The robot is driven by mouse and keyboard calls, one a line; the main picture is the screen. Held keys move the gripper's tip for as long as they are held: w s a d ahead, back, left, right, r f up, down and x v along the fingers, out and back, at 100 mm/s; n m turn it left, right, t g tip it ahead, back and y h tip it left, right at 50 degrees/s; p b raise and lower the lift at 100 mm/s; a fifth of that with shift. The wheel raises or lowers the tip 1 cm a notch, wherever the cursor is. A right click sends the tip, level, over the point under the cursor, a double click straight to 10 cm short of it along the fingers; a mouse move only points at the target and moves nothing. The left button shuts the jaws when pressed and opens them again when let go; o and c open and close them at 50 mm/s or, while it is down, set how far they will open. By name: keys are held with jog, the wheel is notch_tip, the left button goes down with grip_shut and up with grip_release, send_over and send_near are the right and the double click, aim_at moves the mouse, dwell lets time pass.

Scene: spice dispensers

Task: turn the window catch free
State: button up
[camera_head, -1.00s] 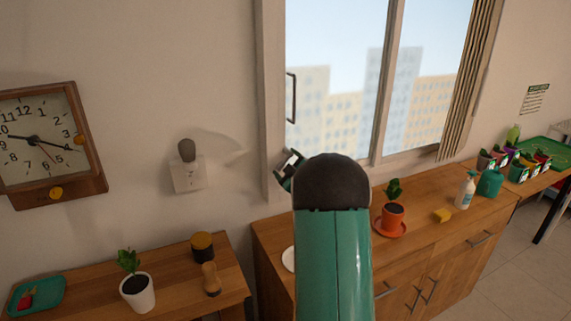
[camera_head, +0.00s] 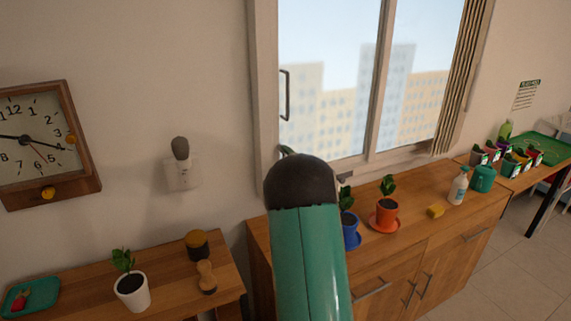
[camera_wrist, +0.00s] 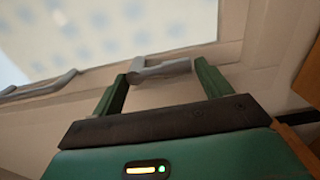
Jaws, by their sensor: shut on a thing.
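The grey window catch (camera_wrist: 160,69) sits on the light window frame in the wrist view, with a short upturned end at its left. My gripper (camera_wrist: 166,72) is shut on the catch, with one green finger at each end of it. The window (camera_head: 330,80) stands in the wall in the head view, and a dark bar handle (camera_head: 287,95) is on its left side. In the head view my arm's dark rounded link hides the catch and nearly all of my gripper.
A wall clock (camera_head: 38,145) hangs at left. The wall between clock and window holds a socket device (camera_head: 181,175).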

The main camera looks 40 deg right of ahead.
jog(key=shift+f+n, duration=0.25)
jog(key=shift+n, duration=0.05)
jog(key=o, duration=1.3)
jog(key=shift+r, duration=0.15)
jog(key=shift+s, duration=0.1)
jog(key=v, duration=1.3)
jog(key=shift+s+a, duration=0.1)
jog(key=shift+s, duration=0.25)
